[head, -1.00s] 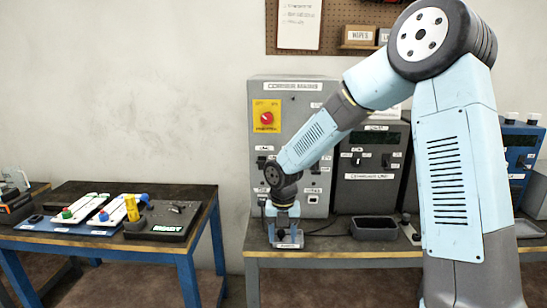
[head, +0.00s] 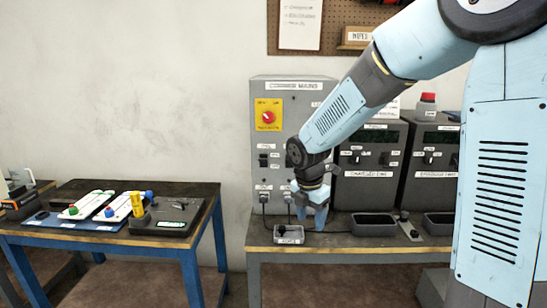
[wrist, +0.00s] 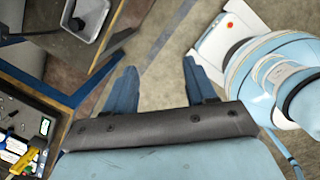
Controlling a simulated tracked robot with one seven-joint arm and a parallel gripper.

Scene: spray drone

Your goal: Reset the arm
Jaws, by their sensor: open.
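My light-blue arm (head: 340,120) reaches from the right side of the head view down toward the right-hand bench. My gripper (head: 316,222) points downward, just right of a small grey tray (head: 276,239) labelled on its front. In the wrist view my gripper (wrist: 158,75) has its two blue fingers wide apart with nothing between them. A small dark object (wrist: 77,24) sits in the light tray (wrist: 98,33) at the top left of that view.
A grey cabinet (head: 320,105) with a red knob stands behind the gripper. Dark units and grey bins (head: 373,226) stand to its right. A blue-framed table (head: 60,240) at left holds white panels and a yellow tool (head: 137,206). Floor shows between the benches.

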